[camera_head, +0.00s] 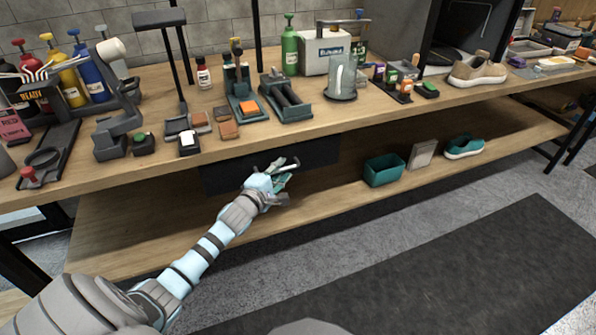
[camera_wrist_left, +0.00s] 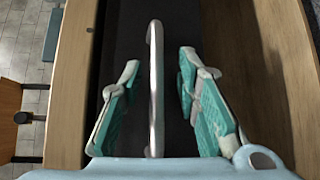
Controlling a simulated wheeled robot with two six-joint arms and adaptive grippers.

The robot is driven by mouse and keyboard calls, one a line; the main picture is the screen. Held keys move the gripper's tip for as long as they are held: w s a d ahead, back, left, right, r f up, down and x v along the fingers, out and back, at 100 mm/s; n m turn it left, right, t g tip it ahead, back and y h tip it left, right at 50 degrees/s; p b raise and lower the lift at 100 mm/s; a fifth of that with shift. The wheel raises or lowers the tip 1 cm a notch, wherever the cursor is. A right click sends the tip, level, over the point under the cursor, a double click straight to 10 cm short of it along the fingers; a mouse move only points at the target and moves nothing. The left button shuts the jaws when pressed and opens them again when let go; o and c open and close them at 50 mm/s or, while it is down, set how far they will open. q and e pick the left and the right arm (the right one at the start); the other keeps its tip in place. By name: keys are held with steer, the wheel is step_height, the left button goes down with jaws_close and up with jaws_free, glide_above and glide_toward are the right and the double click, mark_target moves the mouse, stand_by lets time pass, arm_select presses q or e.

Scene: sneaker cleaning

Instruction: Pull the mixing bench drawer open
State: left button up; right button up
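The mixing bench drawer (camera_head: 322,153) is a dark front panel under the wooden bench top. It looks closed, flush under the top. My left gripper (camera_head: 286,175) is in front of the drawer. In the left wrist view the open fingers (camera_wrist_left: 158,80) stand on both sides of the pale bar handle (camera_wrist_left: 155,88), with a gap to each finger. The dark drawer front (camera_wrist_left: 173,20) fills the space behind the handle. In the head view the gripper covers part of the handle. My right gripper does not show.
The bench top (camera_head: 375,112) carries bottles, brushes, a clear jug (camera_head: 342,78) and a beige sneaker (camera_head: 477,70). On the lower shelf (camera_head: 330,200) stand a teal bin (camera_head: 384,170), a grey box (camera_head: 422,154) and a teal shoe (camera_head: 464,147). The floor in front is clear.

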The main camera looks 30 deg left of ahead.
arm_select(q)
steer(key=shift+w+a, duration=0.1)
steer(key=shift+r, duration=0.15)
jaws_close()
